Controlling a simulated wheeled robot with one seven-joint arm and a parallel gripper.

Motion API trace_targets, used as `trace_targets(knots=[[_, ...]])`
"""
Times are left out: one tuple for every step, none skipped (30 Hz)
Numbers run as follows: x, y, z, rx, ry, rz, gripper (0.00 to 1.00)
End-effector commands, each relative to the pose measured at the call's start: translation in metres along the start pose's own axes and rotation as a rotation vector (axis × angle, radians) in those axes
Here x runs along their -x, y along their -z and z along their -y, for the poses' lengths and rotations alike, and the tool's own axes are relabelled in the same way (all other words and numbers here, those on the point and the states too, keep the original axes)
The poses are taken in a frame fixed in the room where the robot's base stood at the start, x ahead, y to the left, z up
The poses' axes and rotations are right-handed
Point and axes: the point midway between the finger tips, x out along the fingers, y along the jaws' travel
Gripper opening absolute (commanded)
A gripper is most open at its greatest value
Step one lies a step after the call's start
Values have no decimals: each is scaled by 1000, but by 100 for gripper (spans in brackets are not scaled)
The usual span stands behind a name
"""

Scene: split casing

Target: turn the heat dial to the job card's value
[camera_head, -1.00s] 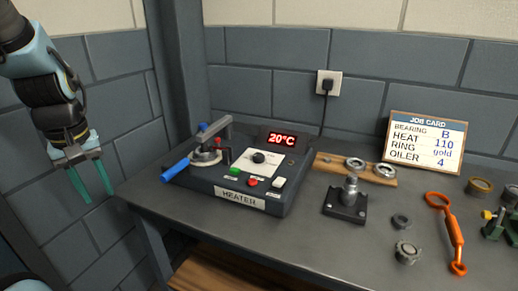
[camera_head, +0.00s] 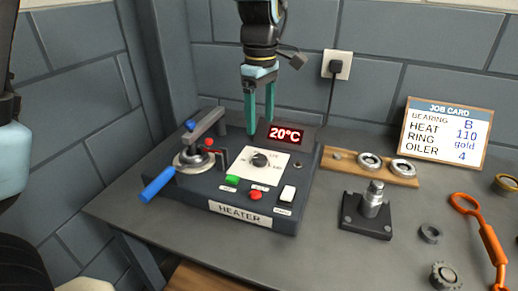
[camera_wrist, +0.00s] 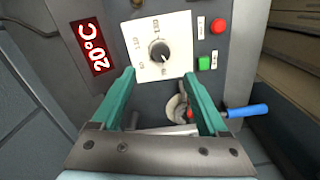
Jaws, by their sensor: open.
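The heater (camera_head: 245,190) is a dark box on the bench with a red display (camera_head: 285,134) reading 20°C. Its heat dial (camera_head: 260,160) is a black knob on a white scale plate; the dial (camera_wrist: 159,51) also shows in the wrist view, beyond and between my fingertips. The job card (camera_head: 446,137) at the right reads heat 110. My gripper (camera_head: 260,130) points down above the back of the heater, with teal fingers open and empty. In the head view the fingertips are above and behind the dial, apart from it.
A black post stand (camera_head: 368,212), a wooden strip with rings (camera_head: 375,170) and an orange tool (camera_head: 482,235) lie right.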

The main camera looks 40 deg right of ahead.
Motion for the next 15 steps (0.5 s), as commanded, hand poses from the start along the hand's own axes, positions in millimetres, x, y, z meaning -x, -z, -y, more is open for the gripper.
trace_targets(knots=[[-5, 0, 1, 1, 4, 0, 77], [-8, 0, 1, 1, 5, 1, 77], [-14, 0, 1, 1, 5, 0, 77], [-19, 0, 2, 1, 7, 0, 77], [-24, 1, 2, 0, 6, 0, 77], [-32, 1, 2, 0, 8, 0, 77], [-38, 1, 2, 0, 7, 0, 77], [-43, 1, 2, 0, 7, 0, 77], [-51, 1, 2, 1, 7, 0, 77], [-57, 1, 2, 1, 7, 0, 77], [-62, 1, 2, 1, 7, 0, 77], [-69, 1, 2, 0, 6, 0, 77], [-74, 1, 2, 0, 6, 0, 77], [-78, 1, 2, 0, 5, -1, 77], [-84, 1, 2, 0, 5, 0, 77]])
